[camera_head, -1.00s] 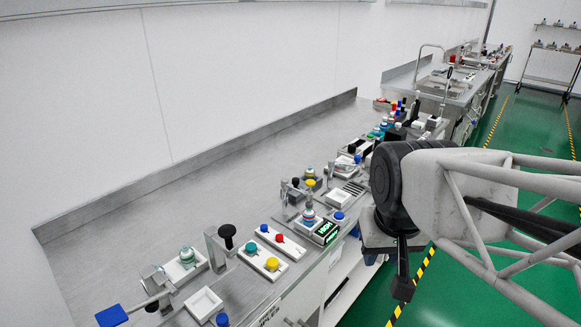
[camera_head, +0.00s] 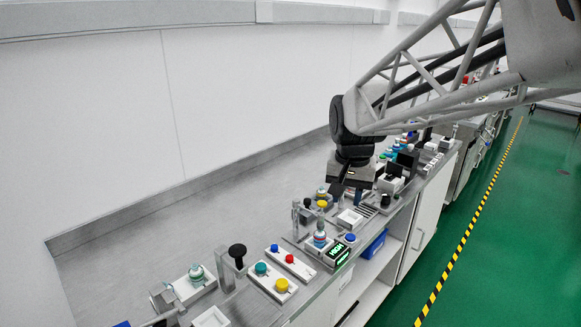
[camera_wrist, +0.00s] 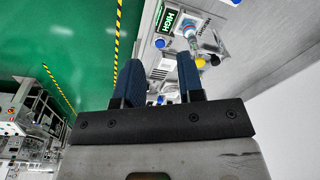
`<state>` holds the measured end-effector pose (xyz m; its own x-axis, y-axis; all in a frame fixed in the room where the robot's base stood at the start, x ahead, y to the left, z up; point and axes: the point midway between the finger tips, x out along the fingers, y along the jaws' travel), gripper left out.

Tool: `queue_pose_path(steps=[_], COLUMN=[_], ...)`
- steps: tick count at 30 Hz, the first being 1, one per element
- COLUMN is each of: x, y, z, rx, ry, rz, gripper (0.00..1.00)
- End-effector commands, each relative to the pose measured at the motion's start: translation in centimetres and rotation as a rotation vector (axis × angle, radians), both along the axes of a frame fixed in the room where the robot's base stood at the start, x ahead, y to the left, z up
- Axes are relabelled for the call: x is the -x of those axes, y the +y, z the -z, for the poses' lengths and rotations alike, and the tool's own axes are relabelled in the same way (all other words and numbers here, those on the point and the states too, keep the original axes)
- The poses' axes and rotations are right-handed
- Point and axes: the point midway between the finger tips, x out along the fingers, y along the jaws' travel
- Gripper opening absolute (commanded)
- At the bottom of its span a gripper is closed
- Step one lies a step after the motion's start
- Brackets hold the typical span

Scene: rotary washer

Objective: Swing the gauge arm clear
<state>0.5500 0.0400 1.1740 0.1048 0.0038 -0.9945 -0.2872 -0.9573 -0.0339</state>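My gripper (camera_wrist: 160,78) is open and empty in the wrist view, its two dark blue fingers apart. In the head view my gripper (camera_head: 347,192) hangs over the bench, just behind the station with the green HIGH display (camera_head: 337,252). A teal-and-white bottle (camera_head: 320,240) stands beside that display, with a grey metal upright (camera_head: 306,216) to its left. The bottle also shows in the wrist view (camera_wrist: 190,32), beyond the fingers, near the HIGH display (camera_wrist: 166,20). I cannot tell for certain which part is the gauge arm.
A white panel with blue and red knobs (camera_head: 290,262) and one with teal and yellow knobs (camera_head: 272,281) lie at the front. A black-knobbed post (camera_head: 237,254) stands left of them. The bench's rear left (camera_head: 150,255) is clear. Racks and dark boxes (camera_head: 402,163) crowd the far right.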

Motion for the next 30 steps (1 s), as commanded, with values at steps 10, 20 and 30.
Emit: queue_pose_path(steps=[10, 20, 30], x=[-7.8, -14.8, -19.4], y=[2.3, 4.7, 6.5], z=[1.4, 3.8, 5.9], rx=[-0.007, -0.009, -0.008], ry=[0.04, 0.079, 0.103], rz=[0.085, 0.165, 0.223], gripper=[0.35, 0.35, 0.35])
